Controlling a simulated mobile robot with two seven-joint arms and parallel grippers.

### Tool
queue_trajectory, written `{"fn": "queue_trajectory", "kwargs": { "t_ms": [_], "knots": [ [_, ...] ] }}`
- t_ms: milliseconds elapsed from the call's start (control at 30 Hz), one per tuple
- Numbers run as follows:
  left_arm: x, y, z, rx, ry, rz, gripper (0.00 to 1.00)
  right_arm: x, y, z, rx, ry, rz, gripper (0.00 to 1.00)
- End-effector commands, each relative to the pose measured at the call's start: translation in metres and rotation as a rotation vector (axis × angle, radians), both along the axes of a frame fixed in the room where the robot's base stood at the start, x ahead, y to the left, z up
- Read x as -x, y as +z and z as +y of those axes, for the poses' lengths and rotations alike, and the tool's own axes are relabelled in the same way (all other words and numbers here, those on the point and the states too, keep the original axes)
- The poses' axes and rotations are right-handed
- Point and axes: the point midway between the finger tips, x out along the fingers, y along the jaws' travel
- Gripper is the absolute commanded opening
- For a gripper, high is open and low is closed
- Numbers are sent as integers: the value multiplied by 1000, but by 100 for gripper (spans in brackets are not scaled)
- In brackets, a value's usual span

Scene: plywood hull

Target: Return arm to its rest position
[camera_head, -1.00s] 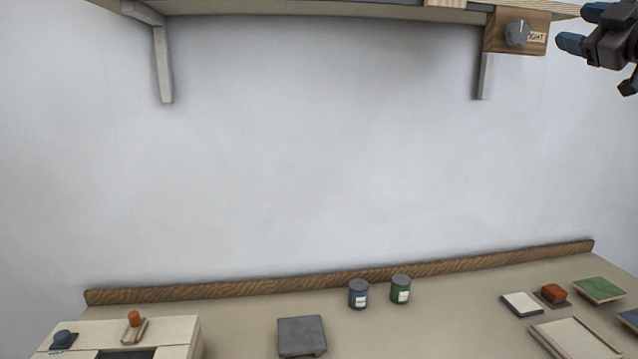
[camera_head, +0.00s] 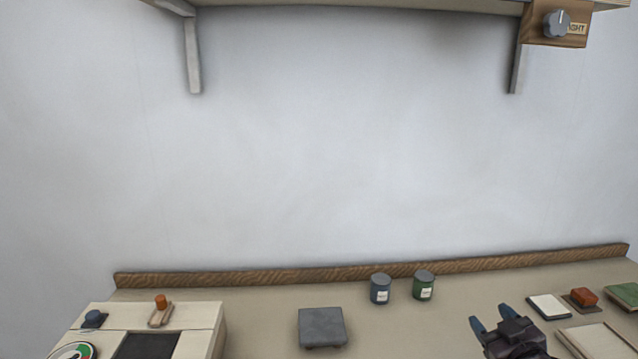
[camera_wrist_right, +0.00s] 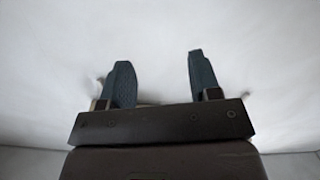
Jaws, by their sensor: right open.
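My right gripper (camera_head: 490,318) is low at the right in the head view, in front of the counter. Its two blue fingers are apart and nothing is between them. The right wrist view also shows the open fingers (camera_wrist_right: 158,78) with only pale blank wall beyond them. My left gripper is in neither view.
A pale box with controls (camera_head: 203,327) is at left; a white tile (camera_head: 548,306) and a red button (camera_head: 584,297) at right. A knob (camera_head: 557,24) is under the shelf.

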Motion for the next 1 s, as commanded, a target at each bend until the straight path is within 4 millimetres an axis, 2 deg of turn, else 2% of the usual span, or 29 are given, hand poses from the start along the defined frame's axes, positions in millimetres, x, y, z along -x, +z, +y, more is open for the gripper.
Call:
{"fn": "queue_trajectory", "kwargs": {
  "t_ms": [33, 200, 400, 500, 600, 700, 833, 1000],
  "knots": [
    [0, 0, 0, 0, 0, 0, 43, 19, -25, 8, -19, -8, 35, 57],
    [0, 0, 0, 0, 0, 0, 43, 81, -93, 32, -57, -38, 141, 57],
    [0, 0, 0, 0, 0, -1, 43, 159, -159, 56, -147, -92, 294, 57],
    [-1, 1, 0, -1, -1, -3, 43, 195, -186, 64, -191, -123, 366, 57],
    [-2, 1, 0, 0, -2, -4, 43, 224, -204, 66, -216, -152, 420, 57],
    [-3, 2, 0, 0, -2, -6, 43, 242, -215, 65, -226, -171, 455, 57],
    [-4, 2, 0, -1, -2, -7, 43, 252, -220, 63, -224, -179, 473, 57],
    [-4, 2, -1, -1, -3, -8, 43, 253, -221, 62, -223, -178, 474, 57]
  ]
}}
